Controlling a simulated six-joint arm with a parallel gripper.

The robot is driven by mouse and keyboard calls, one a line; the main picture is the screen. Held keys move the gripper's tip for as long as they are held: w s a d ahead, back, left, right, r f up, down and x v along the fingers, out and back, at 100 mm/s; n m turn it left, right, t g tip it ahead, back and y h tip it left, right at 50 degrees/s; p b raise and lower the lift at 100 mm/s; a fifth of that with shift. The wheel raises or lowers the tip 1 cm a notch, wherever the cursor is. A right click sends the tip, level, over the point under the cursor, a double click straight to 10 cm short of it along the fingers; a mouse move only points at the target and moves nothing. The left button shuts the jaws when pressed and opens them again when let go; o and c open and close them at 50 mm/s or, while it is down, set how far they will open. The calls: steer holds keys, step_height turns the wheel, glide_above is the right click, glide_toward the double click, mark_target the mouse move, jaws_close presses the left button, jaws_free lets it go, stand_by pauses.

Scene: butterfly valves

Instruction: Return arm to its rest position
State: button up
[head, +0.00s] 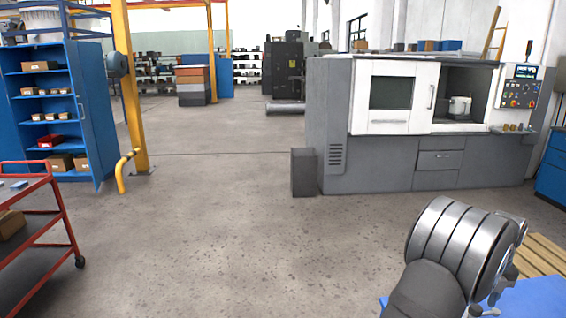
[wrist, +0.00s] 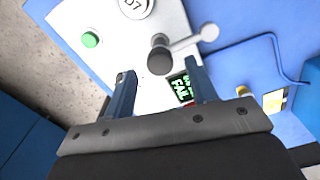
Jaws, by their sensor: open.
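In the wrist view my gripper (wrist: 160,68) is open, its two blue fingers set wide apart with nothing held between them. Beyond the fingers is a white panel (wrist: 75,20) with a green button (wrist: 90,40) and a round marked tag (wrist: 135,7). A lever with a dark round knob (wrist: 160,60) and a pale arm shows just past the gap between the fingers. A small dark display (wrist: 181,88) with green letters reading FAIL is partly hidden by the right finger. I cannot tell the distance from the fingertips to the panel.
A blue work surface (wrist: 240,60) with a blue cable (wrist: 279,55) lies right of the panel. In the head view, a red cart (head: 50,210) and blue shelf (head: 90,110) stand left, a grey-white machine (head: 345,150) stands right. The floor (head: 220,220) between is clear.

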step_height(320, 180, up, 15)
step_height(320, 180, down, 17)
steer(key=shift+f, duration=0.15)
steer(key=n, duration=1.2)
steer(key=shift+n, duration=2.6)
